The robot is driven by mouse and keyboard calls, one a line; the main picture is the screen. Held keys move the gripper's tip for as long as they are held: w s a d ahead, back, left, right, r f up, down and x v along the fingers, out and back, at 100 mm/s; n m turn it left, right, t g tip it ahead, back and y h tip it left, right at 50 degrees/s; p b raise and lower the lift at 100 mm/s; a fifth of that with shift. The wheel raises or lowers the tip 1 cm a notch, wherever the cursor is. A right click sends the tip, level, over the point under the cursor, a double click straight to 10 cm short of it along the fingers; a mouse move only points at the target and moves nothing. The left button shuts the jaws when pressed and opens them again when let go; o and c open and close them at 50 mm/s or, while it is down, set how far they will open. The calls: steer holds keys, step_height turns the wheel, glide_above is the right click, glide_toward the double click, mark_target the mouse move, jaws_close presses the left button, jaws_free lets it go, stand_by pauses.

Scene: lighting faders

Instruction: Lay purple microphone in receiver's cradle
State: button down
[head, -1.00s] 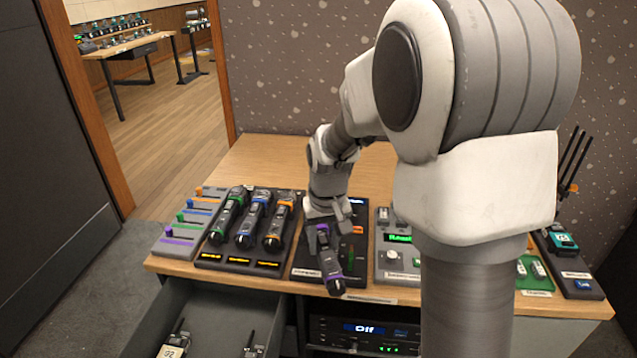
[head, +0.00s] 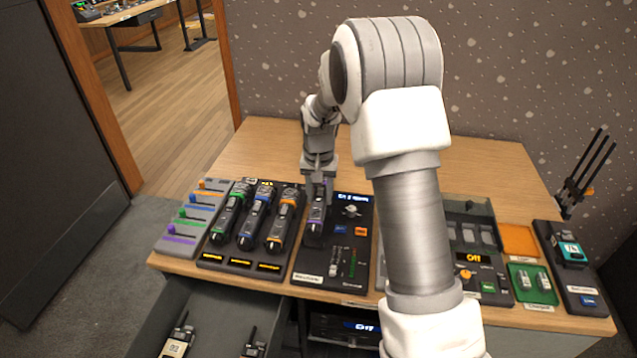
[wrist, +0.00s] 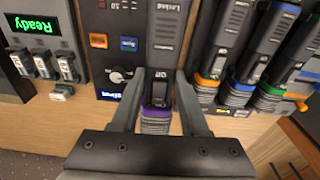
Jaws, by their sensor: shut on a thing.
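The purple-banded black microphone (head: 316,218) lies lengthwise along the left side of the black receiver (head: 345,268), at its cradle place. The microphone covers the cradle, so I cannot tell whether it is fully seated. My gripper (head: 318,184) is shut on the microphone from above. In the wrist view my gripper (wrist: 161,82) has one finger on each side of the microphone (wrist: 164,40), near its purple ring. The receiver (wrist: 112,62) shows a lit screen, a knob, and blue and orange buttons beside the microphone.
A charger (head: 240,263) holding three microphones with green, blue and orange bands stands close on the left. Coloured faders (head: 190,222) stand further left. An open drawer (head: 190,305) juts out in front. The desk (head: 262,152) is bare behind. My arm hides part of the right.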

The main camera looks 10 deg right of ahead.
steer(key=shift+w+f+m, duration=0.25)
steer(key=shift+w+m, duration=0.05)
steer(key=shift+w, duration=0.25)
steer(key=shift+f+b, duration=1.6)
steer(key=shift+f, duration=0.95)
steer(key=shift+f+b, duration=0.3)
steer(key=shift+f, duration=0.25)
steer(key=shift+c, duration=1.7)
jaws_free()
steer(key=shift+s, duration=0.1)
steer(key=shift+c, duration=0.2)
steer(key=c, duration=0.4)
steer(key=shift+o, duration=0.2)
steer(key=shift+r, duration=0.15)
